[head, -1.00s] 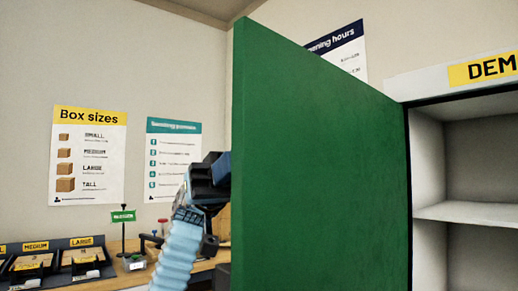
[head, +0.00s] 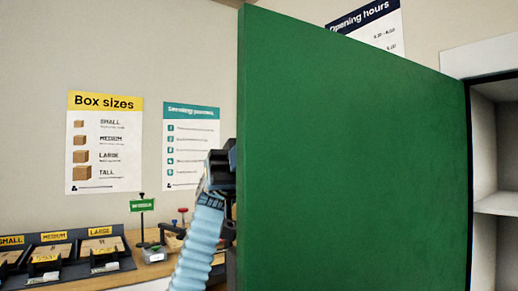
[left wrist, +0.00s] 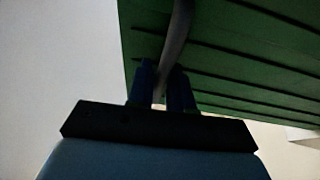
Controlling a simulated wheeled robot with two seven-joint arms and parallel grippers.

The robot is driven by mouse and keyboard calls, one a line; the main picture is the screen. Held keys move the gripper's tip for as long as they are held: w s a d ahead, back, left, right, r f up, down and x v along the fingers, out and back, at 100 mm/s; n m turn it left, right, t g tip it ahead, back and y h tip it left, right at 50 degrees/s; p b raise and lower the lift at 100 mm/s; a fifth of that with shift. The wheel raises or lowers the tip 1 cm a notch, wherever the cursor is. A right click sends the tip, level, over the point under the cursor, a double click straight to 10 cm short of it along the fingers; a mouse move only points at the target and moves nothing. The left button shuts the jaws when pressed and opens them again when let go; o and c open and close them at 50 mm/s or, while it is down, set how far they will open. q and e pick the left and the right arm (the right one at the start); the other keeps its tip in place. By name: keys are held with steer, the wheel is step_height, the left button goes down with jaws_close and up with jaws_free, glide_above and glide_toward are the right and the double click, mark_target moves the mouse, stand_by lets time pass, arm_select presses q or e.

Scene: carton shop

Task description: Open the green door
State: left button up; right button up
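The green door (head: 350,150) stands swung out from a white cabinet, hinged at its right edge, and fills the middle of the head view. My left gripper (head: 225,160) is at the door's free left edge, partly hidden behind it. In the left wrist view, the door's grooved green face (left wrist: 235,55) is above the gripper. The two dark blue fingers of the left gripper (left wrist: 162,88) are closed around a grey curved handle (left wrist: 178,35) on that face. My right gripper is in neither view.
The cabinet (head: 497,150) shows shelves at the right. A wooden counter (head: 140,272) at the lower left holds black trays with yellow labels (head: 60,260) and a small green sign (head: 142,205). Posters hang on the wall behind.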

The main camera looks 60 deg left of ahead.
arm_select(q)
steer(key=p+v, duration=0.2)
steer(key=v, duration=1.1)
steer(key=shift+a+f, duration=0.15)
steer(key=shift+a, duration=0.2)
